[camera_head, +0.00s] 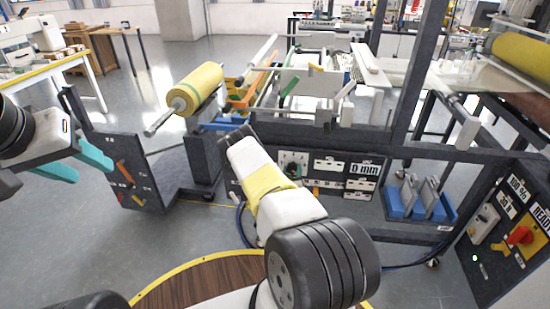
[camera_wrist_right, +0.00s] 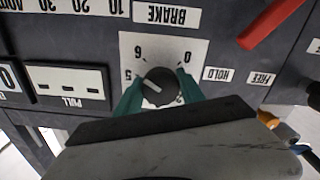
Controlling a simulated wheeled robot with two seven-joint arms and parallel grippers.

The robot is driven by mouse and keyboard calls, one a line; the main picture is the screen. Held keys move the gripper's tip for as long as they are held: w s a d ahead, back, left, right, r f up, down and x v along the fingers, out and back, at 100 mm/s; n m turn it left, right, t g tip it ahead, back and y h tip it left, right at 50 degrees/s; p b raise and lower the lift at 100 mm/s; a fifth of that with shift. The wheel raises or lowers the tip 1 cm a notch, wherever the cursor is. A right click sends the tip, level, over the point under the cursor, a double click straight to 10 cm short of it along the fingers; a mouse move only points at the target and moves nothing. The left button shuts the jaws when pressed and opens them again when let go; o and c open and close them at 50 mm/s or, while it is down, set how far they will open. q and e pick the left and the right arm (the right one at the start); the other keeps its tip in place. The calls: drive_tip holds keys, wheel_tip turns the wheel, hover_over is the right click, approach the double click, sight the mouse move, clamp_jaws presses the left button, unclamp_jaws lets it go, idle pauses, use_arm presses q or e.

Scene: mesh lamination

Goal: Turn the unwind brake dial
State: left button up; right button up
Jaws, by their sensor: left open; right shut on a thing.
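The unwind brake dial (camera_wrist_right: 163,94) is a round black knob with a white pointer mark on a white numbered plate (camera_wrist_right: 160,50) under a BRAKE label. The right wrist view shows the panel upside down. The pointer slants to the upper left there, roughly towards the 5. My right gripper (camera_wrist_right: 158,84) has its teal fingers on both sides of the dial, shut on it. My left gripper (camera_head: 94,172) is open and empty at the left, apart from the machine.
A red lever (camera_wrist_right: 270,22) sits close to the dial, by HOLD and FREE labels. A red-knobbed control box (camera_head: 520,236) is at right.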

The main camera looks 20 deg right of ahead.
drive_tip(key=shift+n, duration=1.6)
drive_tip(key=o, duration=1.4)
drive_tip(key=shift+c, duration=0.2)
drive_tip(key=v, duration=0.8)
drive_tip(key=shift+w+d, duration=0.1)
drive_tip(key=shift+d, duration=0.05)
